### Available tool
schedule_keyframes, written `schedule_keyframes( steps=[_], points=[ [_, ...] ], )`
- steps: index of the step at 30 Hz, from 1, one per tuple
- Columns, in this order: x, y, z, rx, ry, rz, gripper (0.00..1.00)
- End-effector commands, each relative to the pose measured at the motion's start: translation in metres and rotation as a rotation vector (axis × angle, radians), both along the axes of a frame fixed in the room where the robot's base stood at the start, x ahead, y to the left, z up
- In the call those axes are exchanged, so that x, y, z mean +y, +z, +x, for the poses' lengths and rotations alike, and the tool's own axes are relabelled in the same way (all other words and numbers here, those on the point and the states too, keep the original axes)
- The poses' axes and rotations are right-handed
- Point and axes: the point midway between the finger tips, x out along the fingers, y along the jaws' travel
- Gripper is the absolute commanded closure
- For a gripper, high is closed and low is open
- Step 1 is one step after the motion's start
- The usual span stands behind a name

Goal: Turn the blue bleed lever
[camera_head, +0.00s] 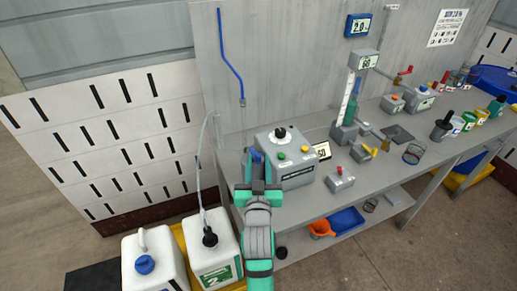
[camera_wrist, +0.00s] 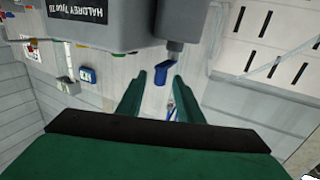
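In the head view the machine box (camera_head: 283,170) stands on the bench's left end. My gripper (camera_head: 259,170) is at its left front side, and the lever (camera_head: 257,156) shows partly between the fingers.
The bench (camera_head: 335,200) holds a small grey button box (camera_head: 340,179) and several bottles farther right. A blue tube (camera_head: 230,65) runs down the back panel. An orange funnel (camera_head: 321,229) is on the lower shelf.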

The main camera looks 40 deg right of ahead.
Motion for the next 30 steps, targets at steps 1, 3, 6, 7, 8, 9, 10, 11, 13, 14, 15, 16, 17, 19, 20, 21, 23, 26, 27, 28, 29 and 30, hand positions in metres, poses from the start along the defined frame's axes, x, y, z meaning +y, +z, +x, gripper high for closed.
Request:
schedule_keyframes(
  steps=[1,3,6,7,8,9,10,11,13,14,15,16,17,19,20,21,23,26,27,28,29,30],
  points=[
    [-0.007,0.001,0.008,-0.001,-0.001,-0.001,0.67],
    [-0.014,0.001,0.019,0.0,-0.001,0.0,0.67],
    [-0.024,0.0,0.032,-0.001,-0.001,-0.001,0.67],
    [-0.026,0.001,0.035,-0.002,-0.001,-0.001,0.67],
    [-0.028,0.001,0.038,0.0,-0.001,-0.001,0.67],
    [-0.031,0.0,0.042,-0.001,-0.001,-0.001,0.67],
    [-0.033,0.001,0.045,-0.001,-0.001,-0.001,0.67],
    [-0.035,0.0,0.047,-0.001,-0.001,-0.001,0.67],
    [-0.038,0.0,0.051,0.0,-0.002,0.0,0.67],
    [-0.039,0.0,0.052,0.0,-0.002,0.0,0.67],
    [-0.04,0.0,0.054,0.0,-0.002,0.0,0.67],
    [-0.041,0.0,0.055,0.0,-0.002,0.0,0.67],
    [-0.041,0.0,0.055,0.0,-0.001,0.0,0.67],
    [-0.042,0.0,0.056,0.0,-0.001,0.0,0.67],
    [-0.041,0.0,0.056,0.0,-0.001,0.0,0.67],
    [-0.041,0.0,0.056,0.0,-0.001,0.0,0.67],
    [-0.041,0.0,0.056,0.0,-0.001,0.0,0.67],
    [-0.041,0.0,0.056,0.0,-0.001,0.0,0.76],
    [-0.041,0.0,0.056,0.0,-0.001,0.0,0.86],
    [-0.041,0.0,0.056,0.0,-0.001,0.0,0.93],
    [-0.041,0.0,0.056,0.0,-0.001,0.0,1.0],
    [-0.041,0.0,0.056,0.0,-0.001,0.0,1.0]
  ],
)
